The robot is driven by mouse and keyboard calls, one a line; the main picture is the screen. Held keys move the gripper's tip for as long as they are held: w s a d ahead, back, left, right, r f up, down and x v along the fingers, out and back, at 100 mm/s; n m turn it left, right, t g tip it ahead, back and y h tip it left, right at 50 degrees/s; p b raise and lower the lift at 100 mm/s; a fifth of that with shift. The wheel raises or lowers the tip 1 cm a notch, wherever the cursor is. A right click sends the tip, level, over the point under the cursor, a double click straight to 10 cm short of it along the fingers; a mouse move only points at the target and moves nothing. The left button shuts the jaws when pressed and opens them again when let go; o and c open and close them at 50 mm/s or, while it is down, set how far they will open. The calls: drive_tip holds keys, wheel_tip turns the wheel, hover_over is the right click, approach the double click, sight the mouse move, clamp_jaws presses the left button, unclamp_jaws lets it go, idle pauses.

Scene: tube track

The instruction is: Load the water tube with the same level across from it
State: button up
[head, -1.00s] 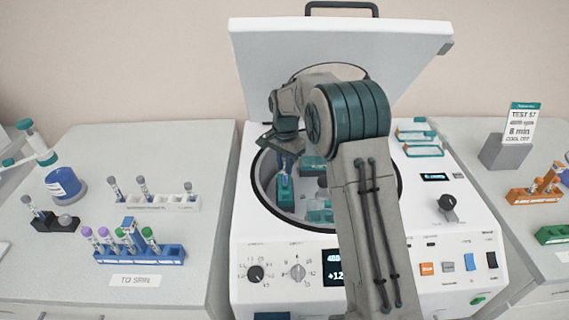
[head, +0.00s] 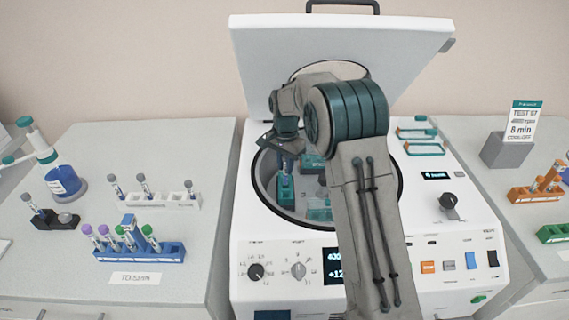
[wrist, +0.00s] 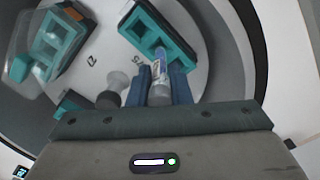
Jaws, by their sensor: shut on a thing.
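My gripper (wrist: 160,88) is shut on a grey-capped tube (wrist: 159,68) with a pale label. It points down into the open centrifuge bowl (head: 262,178). The tube's lower end is at a teal bucket (wrist: 138,32); I cannot tell how deep it sits in it. The bucket also shows in the head view (head: 286,190), below my gripper (head: 286,150). Another teal bucket (wrist: 50,42), with a clear cover, lies at the upper left of the wrist view. The tube's liquid level is not readable.
The centrifuge lid (head: 340,60) stands open behind. A white rack (head: 158,201) with grey-capped tubes and a blue rack (head: 170,252) with purple- and green-capped tubes stand on the left bench. My arm hides the bowl's right part.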

sight(285, 184)
drive_tip(key=shift+f, duration=0.25)
drive_tip(key=shift+f+b, duration=0.3)
drive_tip(key=shift+b, duration=0.05)
drive_tip(key=shift+f, duration=0.15)
idle(0.4)
drive_tip(key=shift+f+b, duration=1)
drive_tip(key=shift+f, duration=0.5)
drive_tip(key=shift+f, duration=0.1)
drive_tip(key=o, duration=0.8)
